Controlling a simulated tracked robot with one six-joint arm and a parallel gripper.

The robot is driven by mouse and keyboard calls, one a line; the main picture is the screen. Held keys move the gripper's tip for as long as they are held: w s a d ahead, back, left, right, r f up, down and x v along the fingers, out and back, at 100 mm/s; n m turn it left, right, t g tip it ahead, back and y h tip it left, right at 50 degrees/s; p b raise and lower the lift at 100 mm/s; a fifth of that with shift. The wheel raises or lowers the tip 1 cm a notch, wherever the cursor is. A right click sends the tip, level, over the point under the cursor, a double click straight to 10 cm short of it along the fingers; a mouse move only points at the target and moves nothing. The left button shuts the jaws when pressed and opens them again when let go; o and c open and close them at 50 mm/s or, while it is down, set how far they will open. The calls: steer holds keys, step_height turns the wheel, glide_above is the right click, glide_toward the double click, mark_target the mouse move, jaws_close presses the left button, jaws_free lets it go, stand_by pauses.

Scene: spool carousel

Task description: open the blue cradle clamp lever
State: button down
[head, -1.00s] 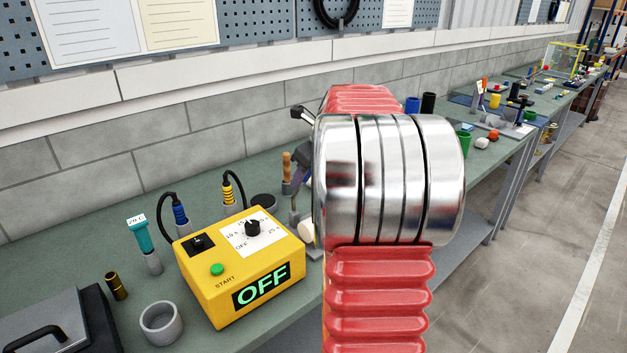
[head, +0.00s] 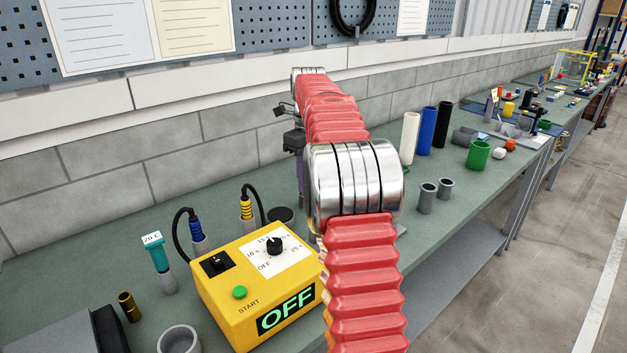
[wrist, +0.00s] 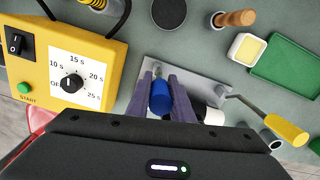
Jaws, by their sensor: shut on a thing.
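In the wrist view, the two purple-grey fingers of my gripper (wrist: 160,92) stand on either side of a blue cylindrical lever handle (wrist: 160,98) and are shut on it. The lever sits over a light grey base plate (wrist: 199,74); its pivot is only partly visible beyond the handle. A second lever with a yellow handle (wrist: 286,129) reaches out at the right of the plate. In the head view, my red arm hides the cradle and the blue lever; only part of my gripper (head: 298,165) shows beside the arm.
A yellow timer box (head: 262,290) reading OFF stands left of the arm. Several tubes and cups stand on the bench at right.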

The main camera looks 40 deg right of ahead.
steer(key=shift+w+a+f+g, duration=0.1)
steer(key=shift+w+f+g, duration=0.25)
steer(key=shift+g, duration=0.05)
steer(key=c, duration=1.9)
jaws_free()
steer(key=o, duration=0.3)
steer(key=shift+r, duration=0.15)
steer(key=shift+o, duration=0.2)
steer(key=shift+r, duration=0.15)
steer(key=shift+w+r, duration=0.2)
steer(key=shift+r, duration=3.35)
